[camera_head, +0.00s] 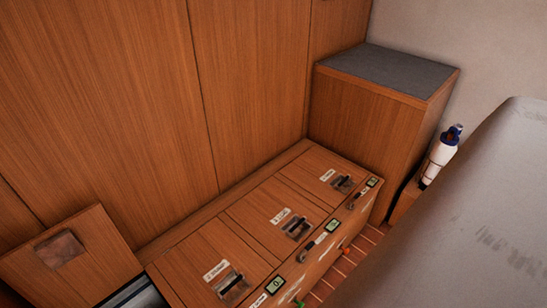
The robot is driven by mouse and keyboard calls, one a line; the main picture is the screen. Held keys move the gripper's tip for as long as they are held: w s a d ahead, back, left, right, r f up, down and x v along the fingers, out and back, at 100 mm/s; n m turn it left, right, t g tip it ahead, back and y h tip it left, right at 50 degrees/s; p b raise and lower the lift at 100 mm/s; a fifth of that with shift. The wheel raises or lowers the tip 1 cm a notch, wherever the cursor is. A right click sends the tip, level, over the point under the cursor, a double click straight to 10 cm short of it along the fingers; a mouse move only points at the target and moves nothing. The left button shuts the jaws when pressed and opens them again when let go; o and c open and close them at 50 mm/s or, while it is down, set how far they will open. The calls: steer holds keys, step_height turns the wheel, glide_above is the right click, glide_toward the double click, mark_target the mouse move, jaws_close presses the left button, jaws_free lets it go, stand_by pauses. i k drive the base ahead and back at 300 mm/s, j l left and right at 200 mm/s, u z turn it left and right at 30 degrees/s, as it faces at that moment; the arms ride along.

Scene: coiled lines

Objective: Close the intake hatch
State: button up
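A wooden hatch lid (72,258) with a recessed metal plate stands raised at the lower left. Beside its lower right edge a strip of pale, dark-edged opening (135,294) shows; most of it is hidden or out of frame. To the right, along the same low wooden bench, several hatch lids lie flat, each with a label and a dark metal latch: a near one (204,262), a middle one (265,219) and a far one (322,176). The labels are too small to read, so I cannot tell which hatch is the intake. My gripper is not in view.
Wooden wall panels (100,100) rise behind the bench. A wooden cabinet with a grey top (390,70) stands at its far end. A white bottle-like cylinder (440,157) is right of it. A large pale grey shape (470,220) fills the lower right, leaving a narrow slatted floor strip (350,262).

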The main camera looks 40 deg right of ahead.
mark_target(80, 261)
steer(key=j+z, duration=0.1)
steer(key=z, duration=1.1)
steer(key=k+j, duration=0.25)
steer(key=k, duration=0.2)
steer(key=k+j+z, duration=0.1)
steer(key=k+j, duration=0.15)
steer(key=k, duration=0.2)
steer(key=k+j, duration=0.2)
steer(key=k, duration=0.25)
steer(key=i+l, duration=0.25)
steer(key=i, duration=0.2)
steer(key=i+l+u, duration=0.1)
steer(key=i+l, duration=0.15)
steer(key=i, duration=0.2)
steer(key=i+l, duration=0.3)
steer(key=i+u, duration=0.15)
steer(key=u, duration=1.2)
steer(key=i+j+u, duration=0.2)
steer(key=i+u, duration=0.15)
steer(key=i, duration=0.1)
